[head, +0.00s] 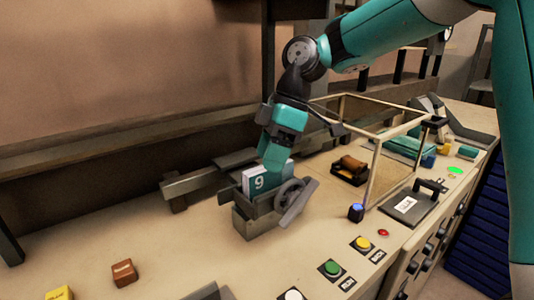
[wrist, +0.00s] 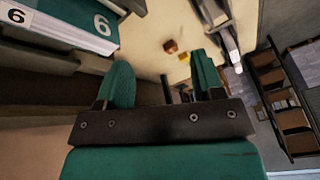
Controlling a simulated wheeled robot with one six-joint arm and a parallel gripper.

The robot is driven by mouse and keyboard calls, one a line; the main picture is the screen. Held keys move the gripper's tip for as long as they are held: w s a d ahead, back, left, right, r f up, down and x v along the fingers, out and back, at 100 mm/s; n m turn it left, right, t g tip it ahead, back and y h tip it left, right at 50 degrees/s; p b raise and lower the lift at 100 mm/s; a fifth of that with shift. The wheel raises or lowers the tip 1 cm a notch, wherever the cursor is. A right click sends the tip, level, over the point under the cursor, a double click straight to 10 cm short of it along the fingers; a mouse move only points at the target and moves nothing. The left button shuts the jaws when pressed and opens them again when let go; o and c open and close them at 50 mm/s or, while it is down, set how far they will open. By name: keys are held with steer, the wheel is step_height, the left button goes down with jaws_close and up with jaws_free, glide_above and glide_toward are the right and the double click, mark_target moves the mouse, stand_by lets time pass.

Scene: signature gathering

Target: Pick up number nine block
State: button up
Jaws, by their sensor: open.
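The number nine block (head: 258,183) is white and teal and sits in a grey vise-like holder (head: 262,222) on the bench, its 9 facing the camera. In the wrist view the block (wrist: 72,28) is at the top left, its digit appearing turned over like a 6. My gripper (head: 273,158) is right above and behind the block, its fingers pointing down and overlapping its top edge in the head view. In the wrist view my gripper (wrist: 162,82) is open with nothing between its teal fingers; the block lies outside the left finger.
A glass-sided box (head: 372,155) stands right of the holder, with a brown object (head: 350,170) in it. Several buttons, including a green one (head: 331,268), line the front. A clipboard-like plate (head: 410,207) lies at the right. Brown (head: 124,272) and yellow (head: 60,293) blocks lie front left.

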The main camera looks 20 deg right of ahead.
steer(key=w+d+r+n+p, duration=0.3)
steer(key=w+d+n+p, duration=0.3)
steer(key=w, duration=0.4)
steer(key=b, duration=0.1)
glide_toward(269, 183)
steer(key=shift+w+a+f, duration=0.2)
steer(key=shift+w+a, duration=0.05)
steer(key=shift+w, duration=0.2)
steer(key=shift+w+a+f, duration=0.15)
steer(key=shift+w+a, duration=0.1)
steer(key=shift+w, duration=0.2)
steer(key=p+x, duration=0.1)
steer(key=x, duration=0.1)
steer(key=p+x, duration=0.2)
steer(key=x, duration=0.1)
steer(key=shift+s+a+f, duration=0.15)
steer(key=shift+s+f, duration=0.1)
steer(key=shift+f, duration=0.25)
steer(key=shift+f+b, duration=0.25)
steer(key=shift+b, duration=0.2)
steer(key=shift+c, duration=0.4)
steer(key=c, duration=1.1)
